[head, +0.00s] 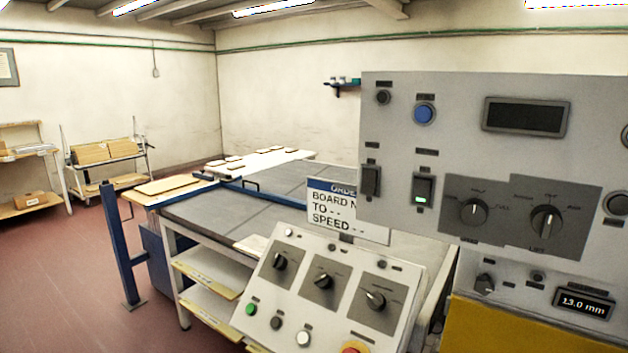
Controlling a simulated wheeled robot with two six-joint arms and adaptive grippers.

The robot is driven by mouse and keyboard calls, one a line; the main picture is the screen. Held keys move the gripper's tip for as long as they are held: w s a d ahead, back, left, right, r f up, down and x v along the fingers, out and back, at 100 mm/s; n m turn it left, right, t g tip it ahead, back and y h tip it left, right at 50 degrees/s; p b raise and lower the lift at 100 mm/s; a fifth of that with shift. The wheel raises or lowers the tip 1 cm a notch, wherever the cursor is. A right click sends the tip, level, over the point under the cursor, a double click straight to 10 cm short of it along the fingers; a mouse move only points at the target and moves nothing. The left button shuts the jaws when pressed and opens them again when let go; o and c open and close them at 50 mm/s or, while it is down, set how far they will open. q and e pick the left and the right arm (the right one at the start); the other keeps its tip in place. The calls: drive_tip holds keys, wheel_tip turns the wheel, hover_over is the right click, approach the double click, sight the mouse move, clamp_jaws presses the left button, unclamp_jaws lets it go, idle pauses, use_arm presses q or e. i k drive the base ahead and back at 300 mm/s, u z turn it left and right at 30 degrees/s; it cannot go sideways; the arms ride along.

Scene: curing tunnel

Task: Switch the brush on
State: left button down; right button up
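A grey upright control panel (400,160) fills the right side of the head view. It has a blue round button (424,113), a dark rocker switch (371,181) and a rocker switch with a green light (422,189). Two rotary knobs sit on darker plates, a left knob (473,211) and a right knob (546,221). A dark display (525,116) is above them. A lower sloped console (285,295) carries three rotary knobs and several buttons. The labels are too small to read, so I cannot tell which control is the brush's. Neither gripper is in view.
A small display reading 13.0 mm (583,303) is at lower right. An order sign (347,210) stands behind the console. A long grey table (210,215) with boards runs behind it. A blue post (122,250) stands at left. Red floor (60,290) is open at left.

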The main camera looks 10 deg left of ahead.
sight(369, 175)
drive_tip(key=z, duration=2.2)
drive_tip(key=k, duration=1.2)
drive_tip(key=u, duration=1.3)
drive_tip(key=i, duration=0.55)
drive_tip(key=u, duration=0.1)
